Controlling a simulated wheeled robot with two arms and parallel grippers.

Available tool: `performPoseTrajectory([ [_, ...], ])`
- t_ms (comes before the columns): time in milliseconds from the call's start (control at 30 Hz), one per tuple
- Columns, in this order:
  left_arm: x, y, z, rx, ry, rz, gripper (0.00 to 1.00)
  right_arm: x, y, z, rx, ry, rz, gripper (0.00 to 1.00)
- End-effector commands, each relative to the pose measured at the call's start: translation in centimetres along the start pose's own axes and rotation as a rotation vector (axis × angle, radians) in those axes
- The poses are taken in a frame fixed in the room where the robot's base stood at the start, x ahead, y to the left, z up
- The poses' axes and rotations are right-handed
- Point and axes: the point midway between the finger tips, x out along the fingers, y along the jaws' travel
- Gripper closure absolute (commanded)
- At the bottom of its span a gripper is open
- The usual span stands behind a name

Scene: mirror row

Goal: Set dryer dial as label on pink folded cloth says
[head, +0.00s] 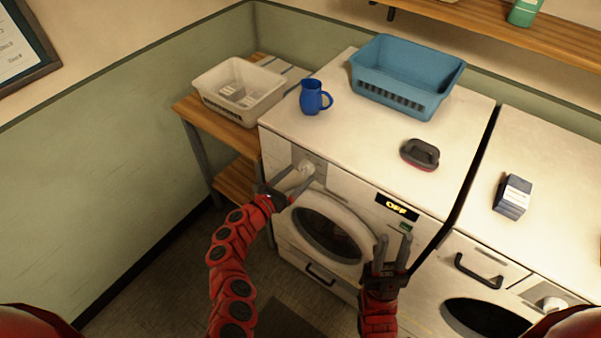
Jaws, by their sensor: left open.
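The left machine has a pale round dial (309,168) at the left of its front panel and a lit display (397,207) reading OFF. My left gripper (303,183) is open, its fingers pointing up at the dial; I cannot tell whether they touch it. My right gripper (393,244) is open and empty in front of the same machine, below the display. I see no pink folded cloth. A dark blue block-like item (512,197) with a white label lies on the right machine; its text is too small to read.
A blue basket (437,83), a blue mug (313,98) and a dark brush-like item (420,154) stand on the left machine. A white basket (208,88) with pale items is on the wooden table (188,104). A shelf (480,28) hangs above.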

Motion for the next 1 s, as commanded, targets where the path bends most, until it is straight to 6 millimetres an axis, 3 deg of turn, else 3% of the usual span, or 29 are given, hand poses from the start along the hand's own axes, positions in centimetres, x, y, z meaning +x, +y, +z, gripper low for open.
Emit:
performPoseTrajectory([
  [200, 1.4, 0.0, -0.2, -0.002, 0.003, -0.001, 0.10, -0.2, 0.0, 0.0, 0.000, 0.000, 0.000, 0.66],
  [567, 1.6, 0.0, -0.2, -0.001, 0.005, 0.003, 0.10, -0.2, 0.0, 0.0, 0.000, 0.000, 0.000, 0.66],
  [1000, 1.6, 0.0, -0.2, -0.001, 0.005, 0.002, 0.88, -0.2, 0.0, 0.0, 0.000, 0.000, 0.000, 0.66],
])
